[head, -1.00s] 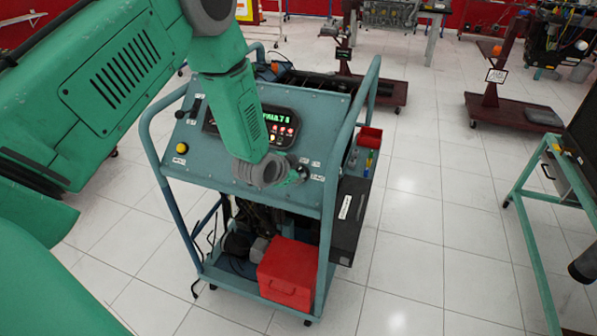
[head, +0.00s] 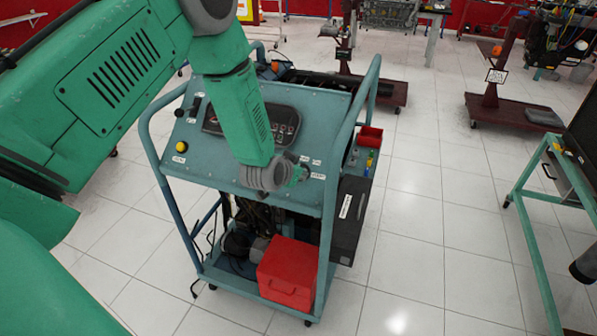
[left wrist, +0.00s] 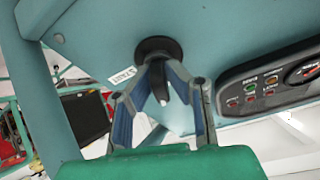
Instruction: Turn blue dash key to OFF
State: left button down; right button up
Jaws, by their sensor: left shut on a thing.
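The blue dash (head: 220,165) is the sloped top panel of a wheeled engine trainer. My left gripper (head: 298,175) is at its lower right part, hiding the key there in the head view. In the left wrist view, my left gripper's two fingers (left wrist: 160,70) close in on a black round key switch (left wrist: 157,46) on the dash. They are shut on the key, a dark piece partly hidden between them. The key's exact angle is hard to tell. The instrument cluster (head: 212,122) is dark. My right gripper is not in view.
A yellow button (head: 182,147) sits at the dash's left. Tubular rails (head: 352,125) flank the panel. A red box (head: 287,272) stands on the lower shelf, and a black box (head: 348,220) hangs at the right side.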

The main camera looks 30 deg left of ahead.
pick_arm(q)
jog(key=shift+w+r+n+y, duration=0.15)
jog(key=shift+n+y, duration=0.35)
jog(key=shift+n, duration=1.4)
jog(key=c, duration=1.6)
grip_release()
jog(key=shift+c, duration=0.2)
jog(key=shift+o, duration=0.2)
